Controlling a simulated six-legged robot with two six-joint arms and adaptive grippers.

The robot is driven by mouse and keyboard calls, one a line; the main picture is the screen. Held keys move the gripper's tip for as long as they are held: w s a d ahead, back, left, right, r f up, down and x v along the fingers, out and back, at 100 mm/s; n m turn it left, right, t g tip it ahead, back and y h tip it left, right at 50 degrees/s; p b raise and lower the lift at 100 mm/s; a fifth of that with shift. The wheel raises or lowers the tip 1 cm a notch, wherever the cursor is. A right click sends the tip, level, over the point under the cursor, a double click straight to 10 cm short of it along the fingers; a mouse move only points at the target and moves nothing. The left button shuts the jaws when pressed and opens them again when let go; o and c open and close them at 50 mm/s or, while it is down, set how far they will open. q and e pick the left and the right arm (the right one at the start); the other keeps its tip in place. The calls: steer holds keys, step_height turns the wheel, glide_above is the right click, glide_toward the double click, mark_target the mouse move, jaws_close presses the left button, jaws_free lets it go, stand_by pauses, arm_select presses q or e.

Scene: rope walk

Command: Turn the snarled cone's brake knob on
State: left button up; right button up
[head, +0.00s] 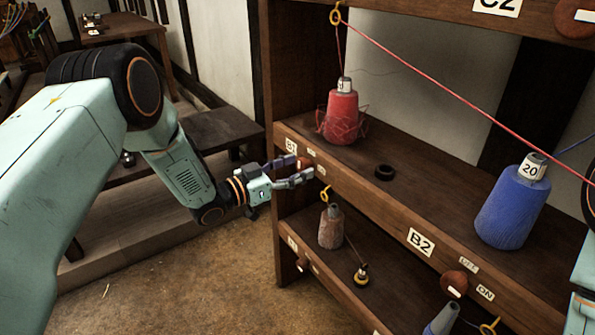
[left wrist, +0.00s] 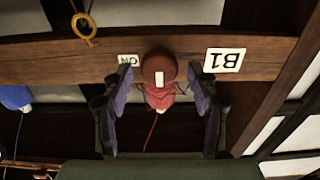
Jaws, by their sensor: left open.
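The snarled cone is the red cone (head: 341,112) on the upper shelf at B1, with loose red thread tangled around its base. It also shows upside down in the left wrist view (left wrist: 160,97). Its brake knob (left wrist: 158,66) is round and brown with a white mark, on the shelf's front edge between the ON label (left wrist: 128,60) and the B1 label (left wrist: 227,60). In the head view the knob (head: 304,160) is partly hidden by my fingers. My left gripper (head: 300,169) is open, one finger on each side of the knob; contact cannot be told. My right gripper is out of view.
A blue cone (head: 510,208) stands at B2 with its own knob (head: 454,284) on the edge. A dark ring (head: 384,172) lies on the shelf between the cones. A yellow thread eye (head: 325,195) hangs just below the B1 edge. The lower shelf holds a brown cone (head: 331,228).

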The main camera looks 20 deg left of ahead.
arm_select(q)
steer(key=shift+w+d+r, duration=0.1)
steer(key=shift+w+d, duration=0.1)
steer(key=shift+d, duration=0.1)
steer(key=shift+w, duration=0.1)
steer(key=shift+c, duration=0.5)
steer(key=c, duration=1)
